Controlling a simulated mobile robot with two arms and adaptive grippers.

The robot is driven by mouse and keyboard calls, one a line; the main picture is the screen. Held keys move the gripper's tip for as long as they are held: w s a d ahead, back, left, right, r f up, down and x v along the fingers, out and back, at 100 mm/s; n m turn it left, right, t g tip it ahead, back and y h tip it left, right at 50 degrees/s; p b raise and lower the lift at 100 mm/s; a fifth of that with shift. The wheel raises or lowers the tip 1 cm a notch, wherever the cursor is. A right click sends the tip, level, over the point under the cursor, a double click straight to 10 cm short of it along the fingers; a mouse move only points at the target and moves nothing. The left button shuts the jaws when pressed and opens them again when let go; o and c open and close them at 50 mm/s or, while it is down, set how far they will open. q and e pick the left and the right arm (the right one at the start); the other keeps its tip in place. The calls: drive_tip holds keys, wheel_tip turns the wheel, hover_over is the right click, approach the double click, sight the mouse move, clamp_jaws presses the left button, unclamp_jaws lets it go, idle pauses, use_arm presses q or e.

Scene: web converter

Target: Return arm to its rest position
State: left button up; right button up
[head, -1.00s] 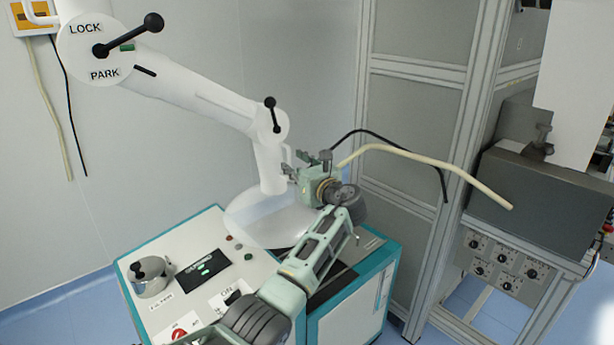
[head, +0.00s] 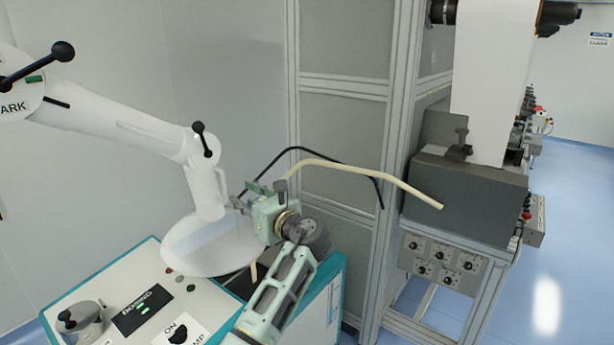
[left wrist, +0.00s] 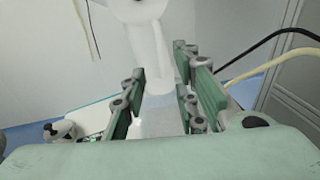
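The white jointed arm (head: 120,125) comes in from the upper left and bends down at a joint with a black handle (head: 205,140). Its lower end carries a pale round hood (head: 212,246) over the teal-edged cabinet. My left gripper (head: 245,197) is just to the right of the arm's lower segment. In the left wrist view its green fingers (left wrist: 158,105) stand apart, with the white lower segment (left wrist: 148,50) showing between and beyond them. I cannot tell whether they touch it. My right gripper is not in view.
The cabinet's control panel (head: 95,292) has a lidded pot (head: 82,318) and a black knob. Black and cream hoses (head: 370,172) arch behind my left gripper. A metal frame (head: 396,130) and a grey machine (head: 465,195) stand right; open blue floor (head: 560,240) lies beyond.

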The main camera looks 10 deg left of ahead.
use_arm(q)
drive_tip(key=s+d+f+n+g+h, duration=0.15)
drive_tip(key=s+f+n+h, duration=0.35)
drive_tip(key=s+f, duration=0.65)
drive_tip(key=s+d+f+n+g+h, duration=0.15)
drive_tip(key=s+f+n, duration=0.55)
drive_tip(key=f, duration=0.8)
drive_tip(key=s+d+f+n+g+h, duration=0.1)
drive_tip(key=s+d+n+h, duration=0.25)
drive_tip(key=s, duration=0.55)
drive_tip(key=s+d+f+n+g+h, duration=0.1)
drive_tip(key=s+d+f+n+h, duration=0.2)
drive_tip(key=s, duration=0.6)
drive_tip(key=s+d+n+g+h, duration=0.1)
drive_tip(key=s+d+n+h, duration=0.3)
drive_tip(key=s, duration=0.6)
wheel_tip(320, 180, down, 31)
drive_tip(key=s+a+g+y+b, duration=0.1)
drive_tip(key=g+y+b, duration=0.1)
drive_tip(key=b, duration=0.2)
drive_tip(key=s+a+f+b, duration=0.2)
drive_tip(key=s+a+f, duration=0.1)
drive_tip(key=s+f, duration=1.4)
drive_tip(key=shift+f+g+y+b, duration=0.3)
drive_tip(key=shift+f+g, duration=0.1)
drive_tip(key=shift+f, duration=0.3)
